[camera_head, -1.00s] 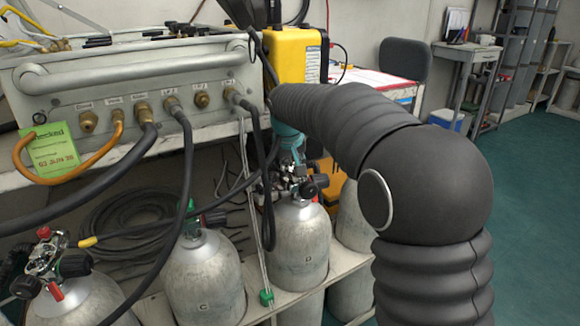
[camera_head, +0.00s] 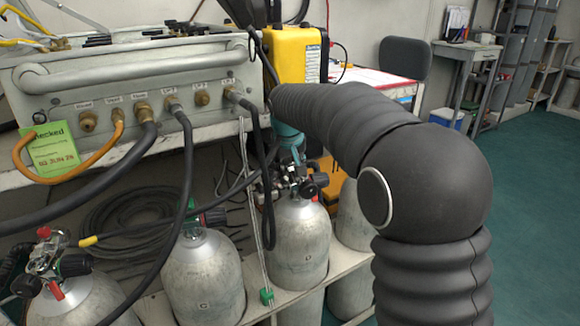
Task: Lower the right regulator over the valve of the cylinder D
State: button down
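Cylinder D (camera_head: 303,243) is a grey cylinder standing upright in the rack, right of cylinder C (camera_head: 203,275). A cluster of metal fittings with a black knob, the valve and regulator (camera_head: 300,181), is at its top. I cannot tell valve from regulator there, or whether the regulator is seated. My arm reaches over from the right and bends down behind the panel's hoses. My gripper (camera_head: 289,152) is just above the cluster, mostly hidden by hoses and the arm; a teal part shows. Its fingers are too small and covered to tell open from shut.
The air panel (camera_head: 70,95) with several hoses stands at the left; a black hose loop (camera_head: 268,215) hangs close to cylinder D's left side. Another cylinder with a red-marked valve (camera_head: 48,265) is at lower left. A yellow case (camera_head: 293,55) stands behind. Floor at right is clear.

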aim_at(289, 165)
jog(key=shift+s+f+b, duration=0.1)
jog(key=shift+f+b, duration=0.2)
jog(key=shift+f, duration=0.45)
dwell(0.3)
jog(key=shift+c, duration=2.3)
grip_release()
jog(key=shift+r, duration=0.1)
jog(key=v, duration=1.1)
jog(key=shift+r, duration=0.2)
jog(key=shift+s+r, duration=0.1)
jog(key=shift+r, duration=0.25)
